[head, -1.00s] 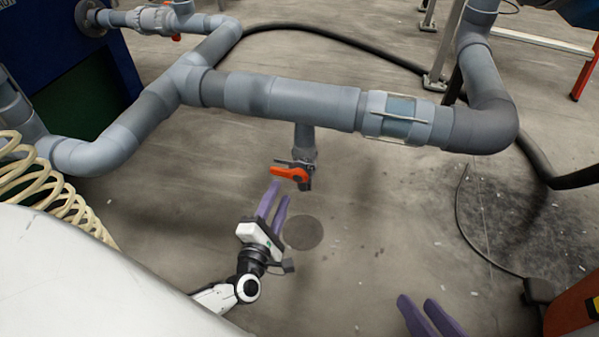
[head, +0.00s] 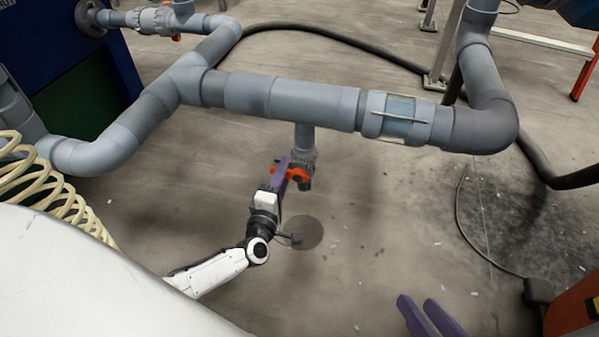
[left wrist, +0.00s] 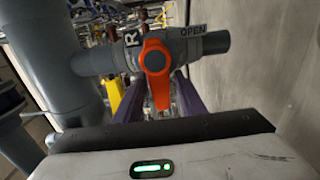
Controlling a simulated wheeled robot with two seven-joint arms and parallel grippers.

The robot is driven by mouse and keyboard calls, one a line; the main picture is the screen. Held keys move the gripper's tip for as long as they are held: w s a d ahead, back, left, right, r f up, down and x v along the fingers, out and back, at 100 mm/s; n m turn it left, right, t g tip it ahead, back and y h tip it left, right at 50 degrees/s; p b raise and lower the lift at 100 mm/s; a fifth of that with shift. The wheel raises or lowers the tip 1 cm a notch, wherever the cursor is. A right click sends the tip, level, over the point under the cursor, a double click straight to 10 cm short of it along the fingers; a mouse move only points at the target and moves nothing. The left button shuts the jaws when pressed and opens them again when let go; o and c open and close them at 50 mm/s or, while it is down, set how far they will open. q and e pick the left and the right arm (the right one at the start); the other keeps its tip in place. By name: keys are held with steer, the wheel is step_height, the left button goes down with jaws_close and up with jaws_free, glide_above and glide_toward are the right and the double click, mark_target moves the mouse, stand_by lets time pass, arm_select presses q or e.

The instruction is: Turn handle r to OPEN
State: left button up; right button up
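Handle r is an orange lever (left wrist: 157,75) on a grey valve under the horizontal pipe. In the left wrist view it points down toward my gripper, across the small pipe. A label R (left wrist: 131,39) and a label OPEN (left wrist: 192,31) sit above it. In the head view the orange handle (head: 304,175) is partly hidden by my gripper. My left gripper (head: 283,163) is at the handle, its purple fingers (left wrist: 160,88) apart on either side of the lever; a gap shows on the left. My right gripper (head: 418,300) is open and empty at the bottom of the head view.
A thick grey pipe (head: 285,100) runs above the valve, with a clear section (head: 400,117) to the right. A cream coiled hose (head: 50,195) is at the left. A black cable (head: 462,215) lies on the floor at the right. The floor around the valve is clear.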

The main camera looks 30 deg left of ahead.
arm_select(q)
steer(key=shift+c, duration=0.2)
jaws_close()
steer(key=n, duration=0.2)
steer(key=f+n, duration=0.1)
steer(key=n, duration=0.2)
steer(key=shift+d+f+n, duration=0.35)
steer(key=shift+f+n, duration=0.05)
steer(key=d+n, duration=0.1)
steer(key=n, duration=0.3)
steer(key=w+d+f+n, duration=0.1)
steer(key=d+n, duration=0.1)
steer(key=n, duration=0.2)
steer(key=d+n, duration=0.1)
steer(key=n, duration=0.4)
steer(key=shift+w+d+f, duration=0.2)
steer(key=shift+w+f, duration=0.05)
steer(key=shift+f, duration=0.1)
steer(key=shift+o, duration=2.3)
jaws_free()
steer(key=shift+a, duration=0.35)
steer(key=shift+s, duration=0.1)
